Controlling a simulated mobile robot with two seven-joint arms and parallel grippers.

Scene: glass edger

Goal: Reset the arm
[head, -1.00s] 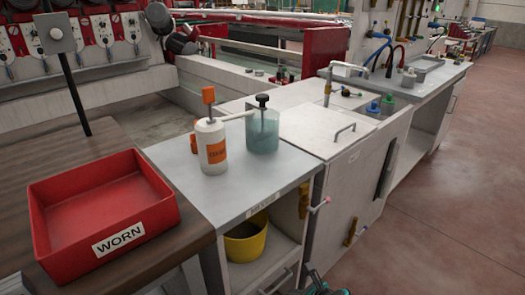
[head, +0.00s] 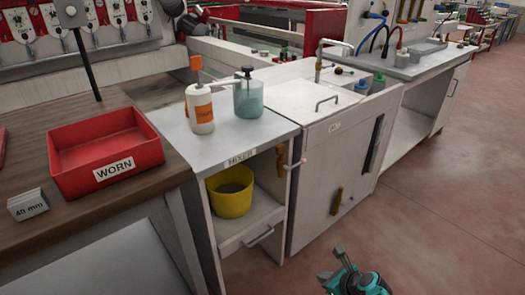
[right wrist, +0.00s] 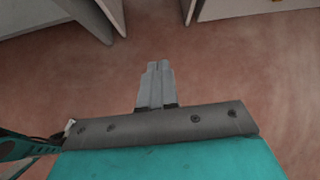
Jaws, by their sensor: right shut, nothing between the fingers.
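My right gripper (head: 334,279) shows at the bottom of the head view, in front of the cabinets and above the reddish floor. In the right wrist view its two grey fingers (right wrist: 156,82) lie together, shut, with nothing between them. The fingers point over bare floor toward cabinet bases and touch nothing that I can see. My left gripper is in neither view.
A red bin marked WORN (head: 103,150) stands on the brown bench. A white bottle with an orange pump (head: 200,108) and a teal jar (head: 248,97) stand on the MIXER cabinet. A yellow bucket (head: 231,194) sits on its shelf. The floor (head: 430,210) at right is clear.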

